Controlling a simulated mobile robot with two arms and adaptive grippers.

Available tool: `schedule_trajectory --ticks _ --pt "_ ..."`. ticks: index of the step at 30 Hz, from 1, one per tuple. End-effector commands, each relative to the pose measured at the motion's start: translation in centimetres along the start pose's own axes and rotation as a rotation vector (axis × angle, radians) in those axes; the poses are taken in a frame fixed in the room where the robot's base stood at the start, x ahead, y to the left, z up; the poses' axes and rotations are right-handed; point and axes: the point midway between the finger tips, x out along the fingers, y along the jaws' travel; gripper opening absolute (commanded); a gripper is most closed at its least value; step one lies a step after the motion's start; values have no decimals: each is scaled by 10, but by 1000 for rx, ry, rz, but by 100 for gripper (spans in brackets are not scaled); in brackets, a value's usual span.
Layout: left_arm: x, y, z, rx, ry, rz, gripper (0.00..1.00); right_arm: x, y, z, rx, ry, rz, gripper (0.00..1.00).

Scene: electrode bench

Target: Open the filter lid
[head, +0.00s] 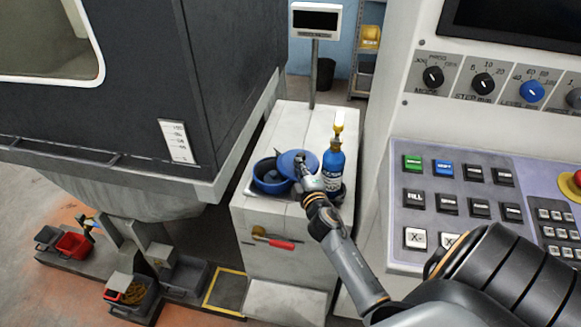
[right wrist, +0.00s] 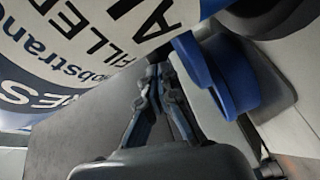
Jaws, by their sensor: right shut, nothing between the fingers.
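The filter (head: 268,186) is a round blue pot on top of a white cabinet in the head view. Its mouth is uncovered and shows a dark inside. The round blue lid (head: 290,158) is off the mouth, at the pot's right side; whether it is hinged there I cannot tell. My right gripper (head: 300,162) is over the lid in the head view and hides part of it. In the right wrist view the fingers of my right gripper (right wrist: 160,78) are together and empty, beside a blue round part (right wrist: 222,75). My left gripper is in neither view.
A blue bottle (head: 333,168) with a yellow top stands close right of my gripper; its label (right wrist: 90,50) fills the wrist view's upper left. The white cabinet (head: 285,225) has a red handle (head: 281,244). A control panel (head: 470,200) stands at right, a dark machine (head: 130,90) at left.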

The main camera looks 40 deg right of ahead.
Motion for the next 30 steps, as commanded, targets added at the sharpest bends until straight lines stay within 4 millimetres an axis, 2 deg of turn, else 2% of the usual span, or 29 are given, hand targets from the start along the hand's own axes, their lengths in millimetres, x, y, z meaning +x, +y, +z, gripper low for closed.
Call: schedule_trajectory --ticks 10,30 --pt "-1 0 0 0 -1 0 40 6 6 19 -1 -1 1 0" --pt "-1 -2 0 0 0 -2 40 7 7 20 0 0 1 0"
